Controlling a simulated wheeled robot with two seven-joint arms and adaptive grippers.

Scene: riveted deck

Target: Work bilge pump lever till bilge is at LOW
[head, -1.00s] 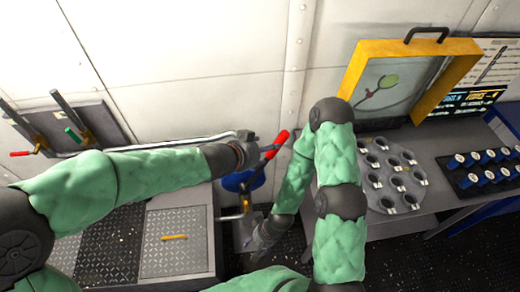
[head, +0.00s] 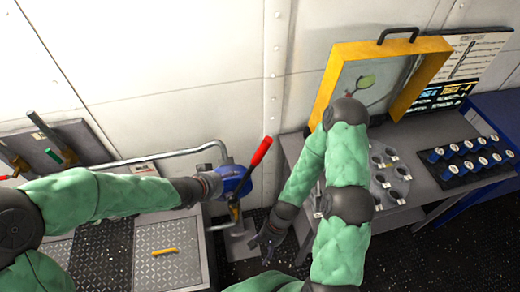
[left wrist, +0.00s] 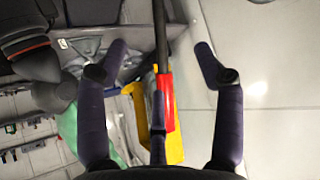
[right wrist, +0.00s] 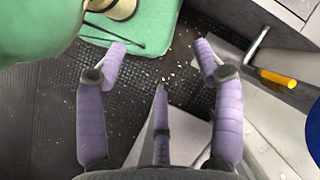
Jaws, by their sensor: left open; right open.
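The bilge pump (head: 236,182) is blue and stands by the wall, right of the plated deck boxes. Its lever (head: 262,151) has a red grip and leans up and to the right. My left gripper (head: 222,183) is open beside the pump, below the red grip. In the left wrist view, the dark shaft and red grip (left wrist: 165,100) show between its spread fingers, with no visible hold. A small orange-yellow handle (right wrist: 276,78) shows in the right wrist view. The bilge level cannot be read.
A grey bench (head: 425,175) at right bears a yellow-framed case (head: 418,85), round sockets and blue knobs (head: 465,148). A display (head: 440,97) is too small to read. A pipe (head: 180,152) runs along the wall to the pump. Levers (head: 45,130) stand at far left.

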